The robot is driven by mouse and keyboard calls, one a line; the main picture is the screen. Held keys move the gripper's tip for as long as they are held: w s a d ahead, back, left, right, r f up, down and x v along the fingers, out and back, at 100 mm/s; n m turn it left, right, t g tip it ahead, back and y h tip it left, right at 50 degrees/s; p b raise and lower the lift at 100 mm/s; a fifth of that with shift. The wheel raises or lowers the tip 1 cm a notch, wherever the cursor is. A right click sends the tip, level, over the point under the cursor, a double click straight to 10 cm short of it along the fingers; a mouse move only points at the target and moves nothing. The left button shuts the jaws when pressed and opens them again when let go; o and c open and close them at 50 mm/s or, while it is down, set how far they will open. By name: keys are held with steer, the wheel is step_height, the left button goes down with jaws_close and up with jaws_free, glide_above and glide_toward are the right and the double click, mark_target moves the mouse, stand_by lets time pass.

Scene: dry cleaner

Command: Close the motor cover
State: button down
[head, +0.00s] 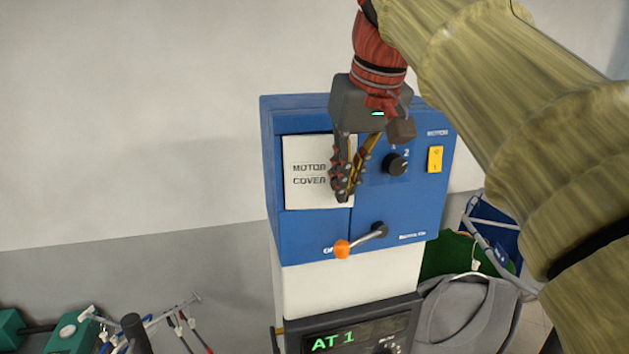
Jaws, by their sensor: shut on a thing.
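The motor cover (309,155) is a white square panel with the words MOTOR COVER, on the upper left of the blue box front (395,210). It looks nearly level with the box front; whether it is fully flush cannot be told. My gripper (345,196) comes down from above and is shut at the cover's right edge. Its fingers hide that edge and whatever part they grip there.
Right of the cover are a black knob (395,164) and a yellow switch (435,159). A lever with an orange ball (342,249) sticks out below. A display (350,337) reads AT 1. Grey clothing (465,315) hangs at lower right. The wall at left is bare.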

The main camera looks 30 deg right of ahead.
steer(key=shift+w+d, duration=0.6)
steer(key=shift+w, duration=0.1)
steer(key=c, duration=2.2)
jaws_free()
steer(key=shift+d, duration=0.15)
steer(key=shift+c, duration=0.2)
steer(key=shift+r, duration=0.15)
steer(key=v, duration=1.1)
steer(key=shift+s+r, duration=0.25)
steer(key=shift+r, duration=0.05)
